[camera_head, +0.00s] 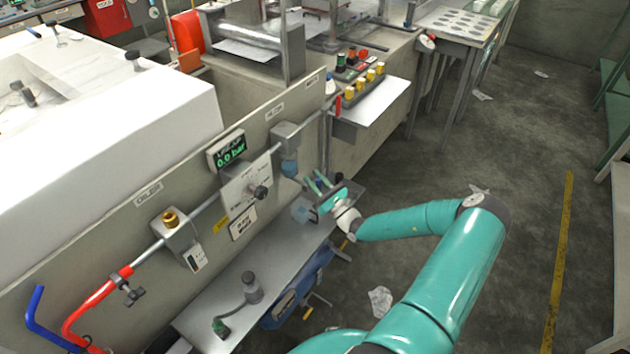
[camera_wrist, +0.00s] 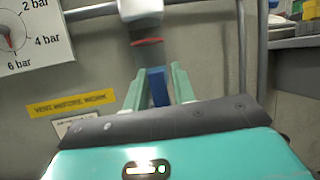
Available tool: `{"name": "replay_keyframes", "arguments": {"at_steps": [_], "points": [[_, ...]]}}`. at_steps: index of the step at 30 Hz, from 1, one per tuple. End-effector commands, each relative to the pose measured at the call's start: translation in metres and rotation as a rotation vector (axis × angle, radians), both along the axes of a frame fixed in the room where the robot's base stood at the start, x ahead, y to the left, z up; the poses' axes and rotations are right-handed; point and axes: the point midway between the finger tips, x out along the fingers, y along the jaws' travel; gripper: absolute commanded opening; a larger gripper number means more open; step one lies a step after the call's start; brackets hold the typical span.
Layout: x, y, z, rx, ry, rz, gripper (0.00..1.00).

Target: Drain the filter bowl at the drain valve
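The filter bowl (camera_head: 289,167) is a blue-grey cup hanging under a grey filter head (camera_head: 287,135) on the machine's side panel. A narrow blue piece (camera_wrist: 159,88), perhaps the drain valve, shows below the bowl between my fingers. My gripper (camera_head: 318,184) is just right of the bowl in the head view. Its two pale green fingers (camera_wrist: 160,72) are apart, with gaps beside the blue piece; I see no clear contact. The palm hides the blue piece's lower end.
A display (camera_head: 229,149) reads 0.0 bar. A white gauge plate (camera_head: 248,190) with a dark knob and a yellow label (camera_wrist: 70,104) sit left of the bowl. A metal shelf (camera_head: 285,262) runs below. A button console (camera_head: 365,75) stands above right. Open floor lies right.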

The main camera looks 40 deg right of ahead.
Motion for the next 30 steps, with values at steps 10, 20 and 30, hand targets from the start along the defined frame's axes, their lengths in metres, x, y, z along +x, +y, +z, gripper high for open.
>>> {"name": "replay_keyframes", "arguments": {"at_steps": [10, 20, 30], "points": [[-0.001, 0.0, -0.001, -0.001, 0.0, 0.0, 0.36], [-0.042, -0.008, -0.019, 0.0, 0.003, -0.003, 0.36], [-0.107, -0.017, -0.046, 0.0, 0.002, -0.002, 0.36]]}}
